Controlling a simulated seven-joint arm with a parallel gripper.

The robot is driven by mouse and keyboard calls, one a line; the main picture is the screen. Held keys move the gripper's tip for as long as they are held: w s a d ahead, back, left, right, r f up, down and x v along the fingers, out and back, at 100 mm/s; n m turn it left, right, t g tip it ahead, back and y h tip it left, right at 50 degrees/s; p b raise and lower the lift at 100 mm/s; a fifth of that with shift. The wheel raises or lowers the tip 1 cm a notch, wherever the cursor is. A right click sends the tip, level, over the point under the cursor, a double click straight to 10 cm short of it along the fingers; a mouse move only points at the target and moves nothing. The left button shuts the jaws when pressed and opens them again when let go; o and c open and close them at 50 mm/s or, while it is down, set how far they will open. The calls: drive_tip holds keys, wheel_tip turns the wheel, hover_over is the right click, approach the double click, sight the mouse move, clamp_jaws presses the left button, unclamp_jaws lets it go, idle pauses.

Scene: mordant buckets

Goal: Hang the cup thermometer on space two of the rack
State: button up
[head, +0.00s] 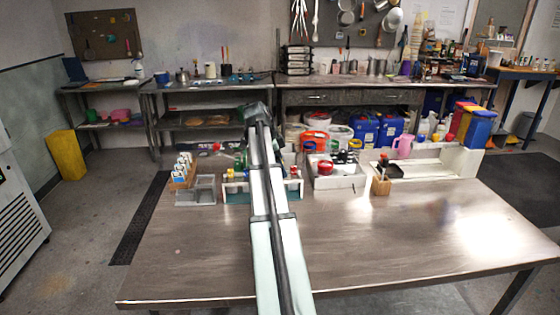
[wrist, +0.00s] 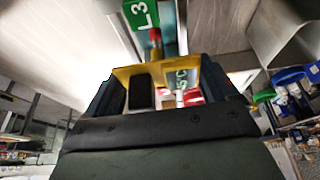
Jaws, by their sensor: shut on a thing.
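In the wrist view my gripper (wrist: 160,88) is shut on a yellow thing (wrist: 125,73) that spans between its dark fingers. A black block and a grey-green label show at this yellow thing. It may be the cup thermometer, but I cannot tell for certain.
A white bin (head: 340,180) with a red-lidded jar and a wooden holder (head: 381,187) stand right of my arm. A long white tray (head: 430,170) lies farther right. The table's front is clear.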

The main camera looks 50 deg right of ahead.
drive_tip(key=shift+f, duration=1.75)
drive_tip(key=shift+f, duration=0.1)
drive_tip(key=o, duration=0.9)
drive_tip(key=v, duration=1.4)
drive_tip(key=shift+w+f, duration=0.1)
